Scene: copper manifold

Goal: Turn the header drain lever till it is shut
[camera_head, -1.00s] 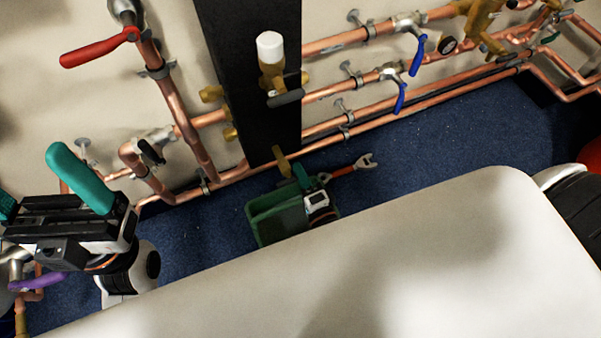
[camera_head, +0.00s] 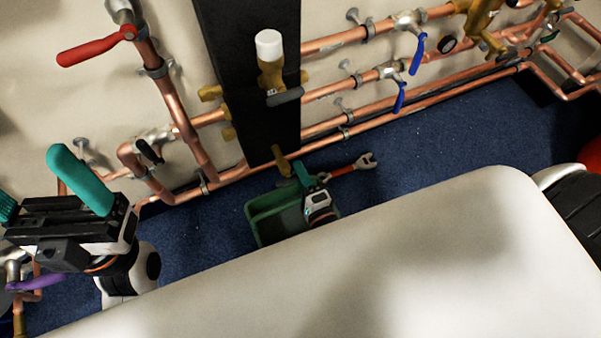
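The black header (camera_head: 247,60) stands upright at top centre. A brass fitting (camera_head: 282,161) sticks out at its foot; I cannot tell whether this carries the header drain lever. A dark lever (camera_head: 285,97) sits higher on the header, below a white-capped brass fitting (camera_head: 270,55). My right gripper (camera_head: 304,174) is small in view, with a teal finger close beside the brass fitting at the foot. Whether they touch, and how wide its fingers stand, is unclear. My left gripper (camera_head: 32,180) is at the left edge, its two teal fingers wide apart and nothing seen between them.
A green tray (camera_head: 252,225) lies on the blue floor below the header, next to a red-handled wrench (camera_head: 352,168). Copper pipes carry a red lever (camera_head: 92,49), blue levers (camera_head: 417,54) and a purple lever (camera_head: 38,281).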

